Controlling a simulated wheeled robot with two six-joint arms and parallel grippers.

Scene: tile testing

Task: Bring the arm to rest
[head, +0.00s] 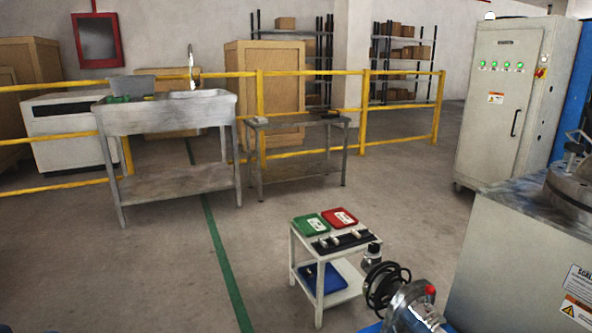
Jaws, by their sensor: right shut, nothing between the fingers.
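My right arm comes in at the lower right, with a bright metal link and black rings. My right gripper (371,255) shows small and dark at its far end, shut and empty. In the picture it overlaps the right edge of a small white cart (319,291); I cannot tell whether it touches the cart. My left gripper is not in view.
The cart carries a green tray (310,224), a red tray (340,218) and a black rack (342,240); a blue tray (322,278) lies below. A grey machine (525,250) stands close at right. A sink (170,112) stands further back. The left floor is clear.

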